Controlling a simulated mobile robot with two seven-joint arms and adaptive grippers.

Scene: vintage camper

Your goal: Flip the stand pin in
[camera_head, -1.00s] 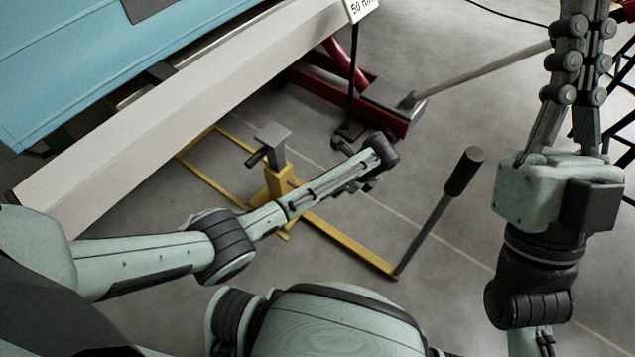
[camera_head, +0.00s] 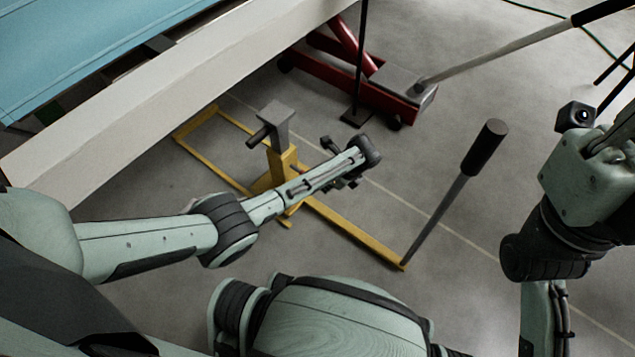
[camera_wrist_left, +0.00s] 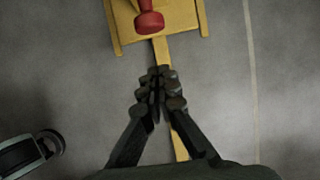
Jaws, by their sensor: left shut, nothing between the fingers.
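A yellow stand (camera_head: 284,164) with a grey post and a flat top (camera_head: 277,113) is on the floor, left of centre in the head view. A dark round pin or handle (camera_head: 258,137) sticks out of the post toward the left. In the left wrist view the yellow frame (camera_wrist_left: 185,18) shows at the top with a red knob (camera_wrist_left: 149,20) on it. My left gripper (camera_wrist_left: 160,75) is shut and empty, apart from the red knob; in the head view it is mostly hidden behind my left wrist. My right gripper (camera_head: 617,135) is cut off by the right edge.
A long lever with a black grip (camera_head: 483,147) rises at the end of a yellow bar. A red floor jack (camera_head: 345,82) with a grey handle stands behind the stand. The blue camper (camera_head: 70,55) with its pale lower edge fills the upper left.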

